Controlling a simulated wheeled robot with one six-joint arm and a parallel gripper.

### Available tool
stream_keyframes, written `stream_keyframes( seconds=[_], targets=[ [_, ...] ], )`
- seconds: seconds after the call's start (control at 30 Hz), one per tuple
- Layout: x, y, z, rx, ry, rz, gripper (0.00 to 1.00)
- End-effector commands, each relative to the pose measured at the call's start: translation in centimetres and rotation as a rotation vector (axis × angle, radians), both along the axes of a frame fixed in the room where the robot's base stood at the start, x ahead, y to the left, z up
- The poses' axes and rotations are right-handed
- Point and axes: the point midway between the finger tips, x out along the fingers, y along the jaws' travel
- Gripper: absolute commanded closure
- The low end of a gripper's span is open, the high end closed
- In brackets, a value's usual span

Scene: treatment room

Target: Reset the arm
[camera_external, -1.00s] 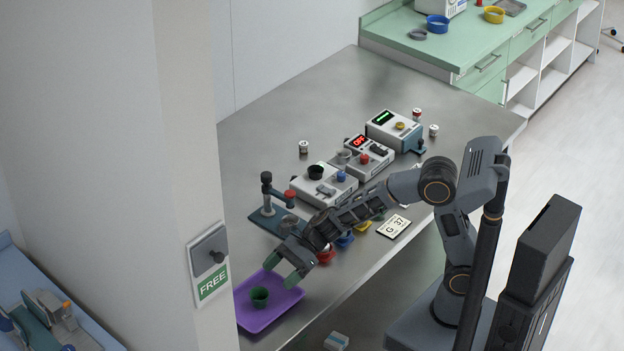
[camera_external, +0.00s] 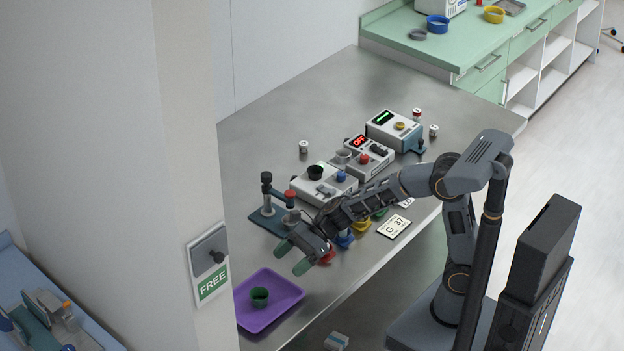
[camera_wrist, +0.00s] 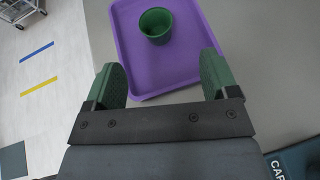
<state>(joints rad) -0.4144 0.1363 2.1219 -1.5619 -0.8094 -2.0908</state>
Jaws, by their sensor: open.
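My gripper (camera_external: 292,257) has green fingertips and is open and empty. The arm reaches out to the left over the table. A green cup (camera_external: 259,297) stands upright in the purple tray (camera_external: 283,312). The wrist view shows the green cup (camera_wrist: 156,25) in the purple tray (camera_wrist: 190,75), ahead of the fingertips.
Red, blue and yellow cups (camera_external: 361,225) stand close below my forearm. A post stand (camera_external: 267,195), a white box device (camera_external: 322,186), a device with a red display (camera_external: 370,157) and a card marked G 37 (camera_external: 394,227) are nearby. The far left tabletop is clear.

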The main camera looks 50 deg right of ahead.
Motion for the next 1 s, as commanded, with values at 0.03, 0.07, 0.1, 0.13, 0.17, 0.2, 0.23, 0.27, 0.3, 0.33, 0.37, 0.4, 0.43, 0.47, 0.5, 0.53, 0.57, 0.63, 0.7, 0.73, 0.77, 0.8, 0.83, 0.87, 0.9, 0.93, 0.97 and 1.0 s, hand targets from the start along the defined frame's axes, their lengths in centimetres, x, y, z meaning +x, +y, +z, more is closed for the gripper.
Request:
stream_keyframes(
  seconds=[0.03, 0.07, 0.1, 0.13, 0.17, 0.2, 0.23, 0.27, 0.3, 0.33, 0.37, 0.4, 0.43, 0.47, 0.5, 0.53, 0.57, 0.63, 0.7, 0.73, 0.77, 0.8, 0.83, 0.87, 0.9, 0.93, 0.97, 1.0],
  targets=[
    [0.7, -0.6, 1.0, 0.014, 0.024, -0.065, 0.2],
    [1.2, -1.2, 1.6, 0.027, 0.05, -0.126, 0.2],
    [2.2, -2.1, 2.7, 0.053, 0.096, -0.229, 0.2],
    [3.0, -3.1, 3.7, 0.081, 0.141, -0.325, 0.2],
    [3.8, -4.4, 4.6, 0.117, 0.195, -0.436, 0.2],
    [4.9, -6.4, 6.1, 0.179, 0.279, -0.602, 0.2],
    [5.7, -8.2, 7.1, 0.239, 0.35, -0.737, 0.2],
    [6.2, -10.2, 8.2, 0.308, 0.43, -0.877, 0.2],
    [6.6, -13.1, 9.3, 0.415, 0.542, -1.067, 0.2],
    [6.7, -15.3, 10.0, 0.506, 0.63, -1.208, 0.2],
    [6.4, -17.4, 10.6, 0.601, 0.717, -1.342, 0.2],
    [5.8, -20.1, 11.2, 0.736, 0.835, -1.513, 0.2],
    [5.1, -22.0, 11.4, 0.842, 0.923, -1.634, 0.2],
    [4.2, -23.7, 11.6, 0.95, 1.01, -1.75, 0.2],
    [2.8, -25.7, 11.6, 1.099, 1.122, -1.892, 0.2],
    [1.7, -26.9, 11.6, 1.209, 1.204, -1.988, 0.2],
    [0.4, -28.0, 11.5, 1.319, 1.282, -2.079, 0.2],
    [-2.5, -29.6, 11.3, 1.563, 1.449, -2.26, 0.2],
    [-5.2, -30.4, 11.0, -1.521, -1.358, 2.054, 0.2],
    [-6.3, -30.6, 10.9, -1.486, -1.31, 1.962, 0.2],
    [-7.2, -30.6, 10.9, -1.456, -1.267, 1.877, 0.2],
    [-8.4, -30.6, 10.7, -1.413, -1.214, 1.78, 0.2],
    [-9.2, -30.5, 10.7, -1.386, -1.181, 1.719, 0.2],
    [-9.9, -30.4, 10.7, -1.36, -1.15, 1.664, 0.2],
    [-10.6, -30.3, 10.6, -1.332, -1.115, 1.603, 0.2],
    [-11.1, -30.2, 10.6, -1.312, -1.092, 1.568, 0.2],
    [-11.5, -30.1, 10.6, -1.295, -1.074, 1.539, 0.2],
    [-11.9, -30.0, 10.5, -1.278, -1.055, 1.509, 0.2]
  ],
)
